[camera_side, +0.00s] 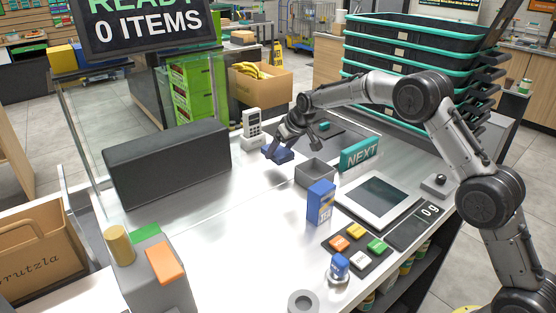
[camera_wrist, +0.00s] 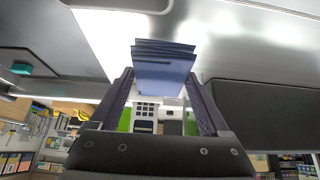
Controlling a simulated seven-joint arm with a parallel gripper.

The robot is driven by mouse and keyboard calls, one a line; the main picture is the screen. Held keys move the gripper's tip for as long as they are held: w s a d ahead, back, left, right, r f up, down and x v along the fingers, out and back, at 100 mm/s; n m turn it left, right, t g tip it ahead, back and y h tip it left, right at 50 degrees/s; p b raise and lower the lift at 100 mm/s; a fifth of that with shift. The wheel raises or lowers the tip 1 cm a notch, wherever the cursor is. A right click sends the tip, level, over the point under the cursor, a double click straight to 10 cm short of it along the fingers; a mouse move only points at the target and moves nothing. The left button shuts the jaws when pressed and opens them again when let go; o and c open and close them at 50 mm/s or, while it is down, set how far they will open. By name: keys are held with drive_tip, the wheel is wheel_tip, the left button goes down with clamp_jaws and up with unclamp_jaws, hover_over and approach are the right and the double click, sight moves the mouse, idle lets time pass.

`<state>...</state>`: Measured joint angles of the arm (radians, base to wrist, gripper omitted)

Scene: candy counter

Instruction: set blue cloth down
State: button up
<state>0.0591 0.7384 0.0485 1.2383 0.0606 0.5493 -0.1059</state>
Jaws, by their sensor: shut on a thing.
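The blue cloth (camera_side: 281,155) is folded into a small block and sits in my gripper (camera_side: 275,148). In the wrist view the cloth (camera_wrist: 163,70) shows several stacked layers between the two dark fingers of my gripper (camera_wrist: 162,88), which are shut on it. It is low over the bright metal counter (camera_side: 240,200), left of the grey open box. I cannot tell whether its underside touches the counter.
A grey open box (camera_side: 315,174) stands right of the cloth, with the NEXT sign (camera_side: 359,153) beyond it. A white keypad terminal (camera_side: 252,125) is behind, and a long dark block (camera_side: 168,165) lies left. A blue box (camera_side: 320,203) stands nearer. Counter space in front is clear.

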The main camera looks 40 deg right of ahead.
sight(278, 168)
drive_tip(key=shift+x, duration=0.85)
drive_tip(key=shift+w+f, duration=0.15)
drive_tip(key=shift+f, duration=1.3)
drive_tip(key=shift+f, duration=0.15)
drive_tip(key=o, duration=1)
drive_tip(key=shift+r, duration=0.25)
drive_tip(key=v, duration=1.2)
